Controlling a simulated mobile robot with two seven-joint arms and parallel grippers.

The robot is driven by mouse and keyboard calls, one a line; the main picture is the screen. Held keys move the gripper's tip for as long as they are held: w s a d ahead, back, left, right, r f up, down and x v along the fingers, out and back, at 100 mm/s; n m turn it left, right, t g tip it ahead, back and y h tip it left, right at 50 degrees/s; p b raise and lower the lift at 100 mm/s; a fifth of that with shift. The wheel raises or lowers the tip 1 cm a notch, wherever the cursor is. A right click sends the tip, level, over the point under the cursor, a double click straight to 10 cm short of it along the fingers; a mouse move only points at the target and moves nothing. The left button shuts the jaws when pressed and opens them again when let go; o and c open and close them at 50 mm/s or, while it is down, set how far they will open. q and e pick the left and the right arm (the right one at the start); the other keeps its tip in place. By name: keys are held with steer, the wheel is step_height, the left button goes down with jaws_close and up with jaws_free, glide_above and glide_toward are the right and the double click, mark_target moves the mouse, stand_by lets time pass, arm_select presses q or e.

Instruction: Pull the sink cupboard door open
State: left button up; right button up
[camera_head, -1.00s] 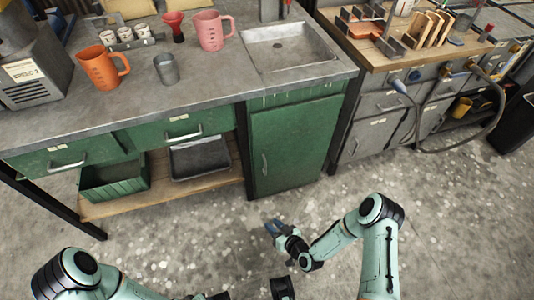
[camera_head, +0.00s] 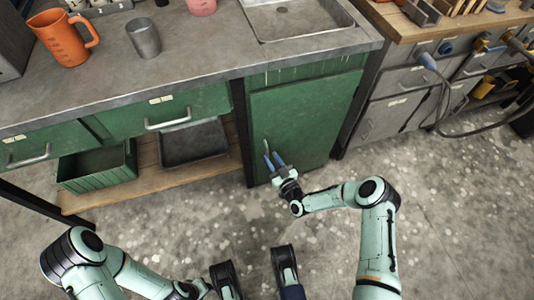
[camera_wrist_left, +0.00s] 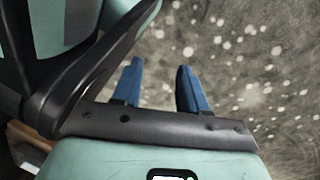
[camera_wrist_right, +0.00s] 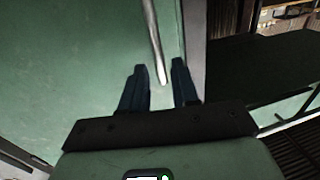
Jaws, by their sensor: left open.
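The sink cupboard door (camera_head: 305,120) is green and closed under the sink, with a thin vertical metal handle (camera_head: 266,147) near its left edge. My right gripper (camera_head: 272,160) is open at the handle's lower end. In the right wrist view the handle (camera_wrist_right: 153,35) comes down with its end in line with the gap between the blue fingers; I cannot tell whether they touch it. My left gripper (camera_wrist_left: 158,75) is open and empty above the floor, away from the door. In the head view its fingers are hard to make out.
The metal sink (camera_head: 297,18) is set in the grey worktop (camera_head: 200,70). Green drawers (camera_head: 168,113) and a shelf with a green bin (camera_head: 97,168) and a dark tray (camera_head: 192,143) are left of the door. Grey cabinets (camera_head: 385,115) stand right. Floor in front is clear.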

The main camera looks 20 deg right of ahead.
mark_target(267, 153)
arm_select(q)
steer(key=shift+s+a+f+g+b, duration=0.1)
steer(key=shift+s+f+g+b, duration=0.25)
steer(key=shift+s, duration=0.35)
steer(key=shift+s+a+f+g+b, duration=0.15)
steer(key=shift+s+f+g, duration=0.2)
steer(key=shift+s, duration=0.35)
arm_select(e)
steer(key=shift+x, duration=2.05)
arm_select(q)
steer(key=shift+d, duration=0.1)
arm_select(e)
jaws_close()
